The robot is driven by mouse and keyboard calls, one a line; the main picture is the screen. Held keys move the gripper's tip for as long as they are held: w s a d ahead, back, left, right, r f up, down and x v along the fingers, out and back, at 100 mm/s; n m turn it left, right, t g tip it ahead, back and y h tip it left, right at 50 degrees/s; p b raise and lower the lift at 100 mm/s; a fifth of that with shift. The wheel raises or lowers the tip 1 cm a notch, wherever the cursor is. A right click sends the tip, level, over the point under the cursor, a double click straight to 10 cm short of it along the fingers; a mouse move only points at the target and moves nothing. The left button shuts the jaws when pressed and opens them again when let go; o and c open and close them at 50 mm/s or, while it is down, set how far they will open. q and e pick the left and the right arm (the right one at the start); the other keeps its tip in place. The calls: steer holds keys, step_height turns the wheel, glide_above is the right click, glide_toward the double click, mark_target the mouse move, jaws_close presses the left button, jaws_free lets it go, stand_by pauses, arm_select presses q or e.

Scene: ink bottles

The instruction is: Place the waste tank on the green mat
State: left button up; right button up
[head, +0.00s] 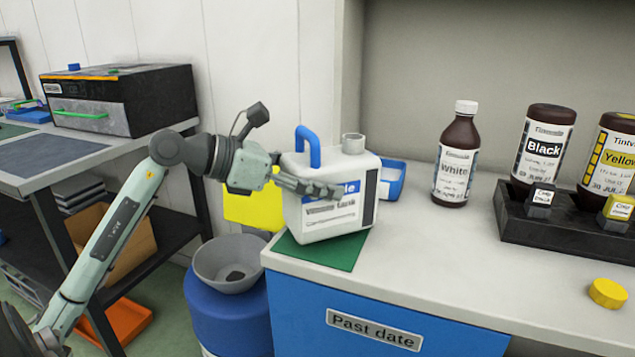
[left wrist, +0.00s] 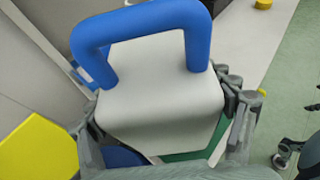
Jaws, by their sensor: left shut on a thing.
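The waste tank (head: 317,219) is a white jug with a blue handle, a grey spout and a label. It is upright over the green mat (head: 346,256) at the left end of the counter. I cannot tell whether its base touches the mat. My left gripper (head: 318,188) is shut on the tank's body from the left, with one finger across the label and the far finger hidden. In the left wrist view the tank (left wrist: 160,85) sits between both fingers, and some green mat (left wrist: 190,156) shows below. My right gripper is not in view.
A blue tray (head: 394,192) is behind the tank. A white-labelled bottle (head: 455,165) and a black rack (head: 560,233) with bottles stand to the right. A yellow cap (head: 607,293) lies near the front. A grey bowl (head: 215,265) is below the counter's left edge. The counter's middle is clear.

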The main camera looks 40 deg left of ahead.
arm_select(q)
steer(key=shift+f, duration=0.45)
steer(key=shift+f, duration=0.1)
steer(key=o, duration=1.6)
steer(key=shift+c, duration=0.2)
steer(key=shift+o, duration=1)
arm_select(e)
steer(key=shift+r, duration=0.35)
arm_select(q)
steer(key=shift+s+a, duration=0.25)
steer(key=shift+s, duration=0.1)
steer(key=b+v, duration=0.1)
steer(key=v, duration=1)
steer(key=shift+r+b, duration=0.2)
steer(key=shift+b, duration=0.15)
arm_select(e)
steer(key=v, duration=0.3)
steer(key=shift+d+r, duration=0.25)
arm_select(q)
steer(key=shift+s, duration=0.1)
